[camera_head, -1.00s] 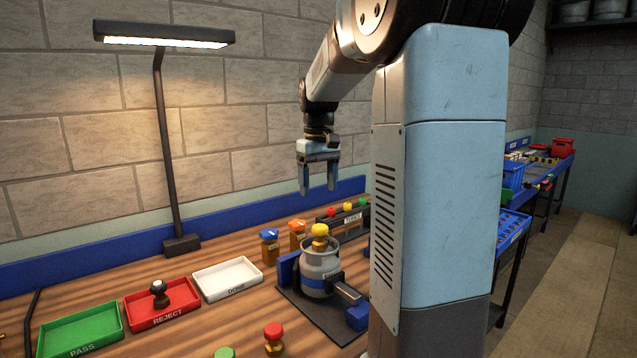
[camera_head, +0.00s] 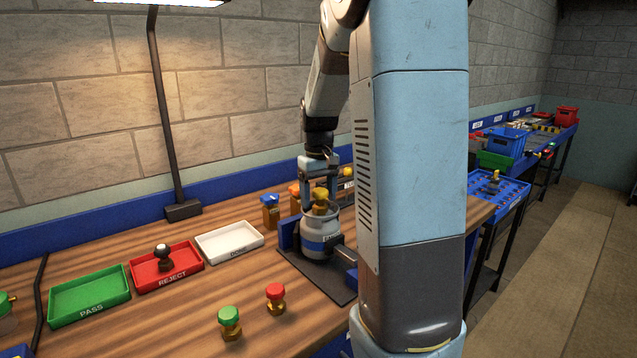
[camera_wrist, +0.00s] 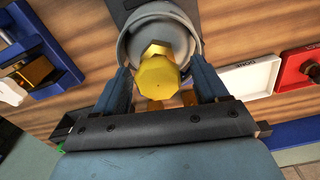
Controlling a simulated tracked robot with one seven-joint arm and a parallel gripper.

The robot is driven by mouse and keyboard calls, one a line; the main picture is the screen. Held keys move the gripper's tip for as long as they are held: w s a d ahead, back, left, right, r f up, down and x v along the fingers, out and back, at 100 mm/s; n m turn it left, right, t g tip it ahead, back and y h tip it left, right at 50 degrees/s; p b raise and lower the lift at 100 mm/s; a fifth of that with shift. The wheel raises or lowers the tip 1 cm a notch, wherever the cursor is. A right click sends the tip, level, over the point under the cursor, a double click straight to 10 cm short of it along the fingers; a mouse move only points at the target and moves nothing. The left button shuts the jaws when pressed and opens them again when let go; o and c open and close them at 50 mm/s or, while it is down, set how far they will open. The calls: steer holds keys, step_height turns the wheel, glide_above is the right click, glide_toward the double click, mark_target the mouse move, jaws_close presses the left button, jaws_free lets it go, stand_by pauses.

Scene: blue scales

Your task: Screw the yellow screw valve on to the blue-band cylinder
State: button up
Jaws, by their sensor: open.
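The blue-band cylinder (camera_head: 321,244) is grey with a blue band and stands upright in a blue clamp fixture (camera_head: 291,236) on a dark base plate. The yellow screw valve (camera_head: 320,196) sits upright on top of the cylinder's neck; its thread is hidden, so I cannot tell how tight it is. My gripper (camera_head: 321,206) points down over the cylinder, its two fingers spread around the valve. In the wrist view, the yellow valve (camera_wrist: 159,76) lies between and slightly beyond my fingertips, with the cylinder's grey collar (camera_wrist: 187,25) behind it. I see no clear contact.
An orange-topped valve (camera_head: 295,190) and a blue-topped valve (camera_head: 270,210) stand close behind the cylinder. A white DONE tray (camera_head: 206,242), a red REJECT tray (camera_head: 143,284) and a green PASS tray (camera_head: 65,314) lie left. Green (camera_head: 230,322) and red (camera_head: 275,298) valves stand in front.

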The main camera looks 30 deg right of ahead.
steer(key=shift+f, duration=0.35)
steer(key=c, duration=1.2)
steer(key=shift+o, duration=0.2)
steer(key=m, duration=0.5)
steer(key=shift+m, duration=0.3)
steer(key=shift+a+m, duration=0.15)
steer(key=shift+m, duration=2.65)
steer(key=o, duration=0.8)
steer(key=shift+w, duration=0.1)
steer(key=o, duration=0.4)
steer(key=shift+o, duration=0.2)
